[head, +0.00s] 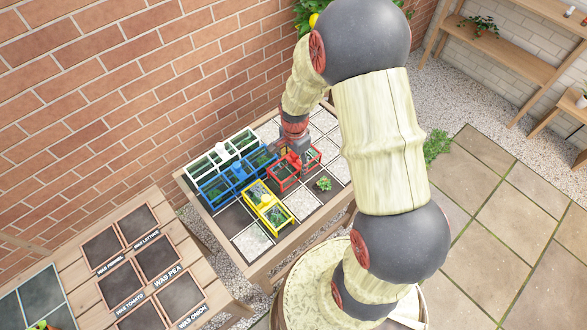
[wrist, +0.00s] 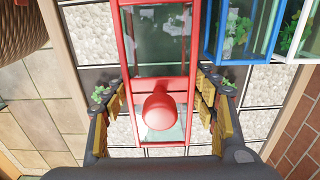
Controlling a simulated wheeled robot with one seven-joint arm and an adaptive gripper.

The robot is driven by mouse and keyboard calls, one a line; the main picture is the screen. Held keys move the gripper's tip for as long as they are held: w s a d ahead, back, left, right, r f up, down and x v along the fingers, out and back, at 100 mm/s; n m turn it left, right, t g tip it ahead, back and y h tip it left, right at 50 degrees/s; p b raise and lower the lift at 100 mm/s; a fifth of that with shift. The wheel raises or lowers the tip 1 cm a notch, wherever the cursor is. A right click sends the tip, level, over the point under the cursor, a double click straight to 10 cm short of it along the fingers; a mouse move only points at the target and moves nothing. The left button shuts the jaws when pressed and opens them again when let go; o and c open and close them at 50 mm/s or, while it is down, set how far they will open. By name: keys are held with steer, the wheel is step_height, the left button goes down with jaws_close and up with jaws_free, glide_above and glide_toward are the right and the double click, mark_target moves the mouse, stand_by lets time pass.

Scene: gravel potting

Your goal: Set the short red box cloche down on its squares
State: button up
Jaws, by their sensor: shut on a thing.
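The short red box cloche (head: 284,179) has a red frame and clear panes. In the head view it is over the checkered table, right of the blue cloche, partly hidden by my gripper (head: 294,149). In the wrist view the red cloche (wrist: 184,84) runs down the middle, its round red knob (wrist: 160,110) between the fingers of my gripper (wrist: 166,106). My gripper is shut on the cloche. Dark and pale gravel squares show through and around it. I cannot tell whether its lower edge touches the squares.
Blue (head: 221,186), white (head: 207,160) and yellow (head: 263,205) cloches stand close by on the left. A small uncovered green plant (head: 323,183) is just right of the red cloche. A wooden table (head: 196,290) with labelled dark squares stands at the lower left.

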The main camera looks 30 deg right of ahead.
mark_target(293, 168)
steer(key=shift+w+f, duration=0.4)
steer(key=shift+f, duration=0.1)
steer(key=shift+f+b, duration=0.55)
steer(key=shift+f, duration=0.8)
steer(key=shift+f, duration=0.2)
steer(key=o, duration=1)
